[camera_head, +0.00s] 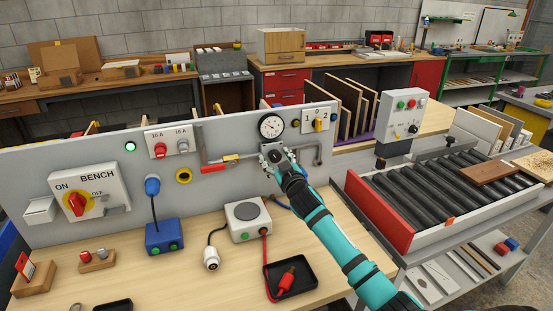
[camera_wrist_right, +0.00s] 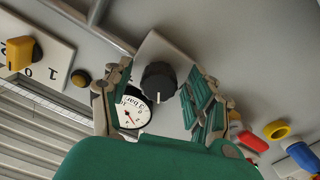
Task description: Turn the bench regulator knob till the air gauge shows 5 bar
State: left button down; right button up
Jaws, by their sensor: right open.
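The round white air gauge (camera_head: 270,126) is on the grey bench panel. It also shows in the right wrist view (camera_wrist_right: 133,112), upside down and partly hidden by a finger; its reading is too small to tell surely. The black regulator knob (camera_wrist_right: 158,80) with a white mark sits on a grey block beside the gauge. My right gripper (camera_head: 278,158) is in front of the knob. In the right wrist view its green fingers (camera_wrist_right: 160,84) are open, one on each side of the knob with gaps between. My left gripper is out of view.
A yellow selector switch (camera_head: 318,124) is right of the gauge. A red ON/OFF switch (camera_head: 77,204) is at the panel's left. A roller conveyor (camera_head: 440,185) stands at right.

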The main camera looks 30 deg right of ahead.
jog(key=c, duration=1.1)
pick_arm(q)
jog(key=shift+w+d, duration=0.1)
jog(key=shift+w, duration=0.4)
pick_arm(e)
jog(key=shift+c, duration=0.2)
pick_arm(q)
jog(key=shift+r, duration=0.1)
pick_arm(e)
jog(key=shift+m, duration=0.3)
jog(key=m+p, duration=0.1)
jog(key=m, duration=0.1)
jog(key=shift+a+m, duration=0.1)
jog(key=shift+m, duration=0.3)
jog(key=m+p, duration=0.1)
jog(key=m, duration=0.2)
jog(key=shift+m, duration=0.3)
jog(key=m+p, duration=0.1)
jog(key=m, duration=0.2)
jog(key=shift+r, duration=0.1)
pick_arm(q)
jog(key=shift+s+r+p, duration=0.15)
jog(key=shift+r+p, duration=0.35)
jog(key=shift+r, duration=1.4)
pick_arm(e)
jog(key=shift+m, duration=1.6)
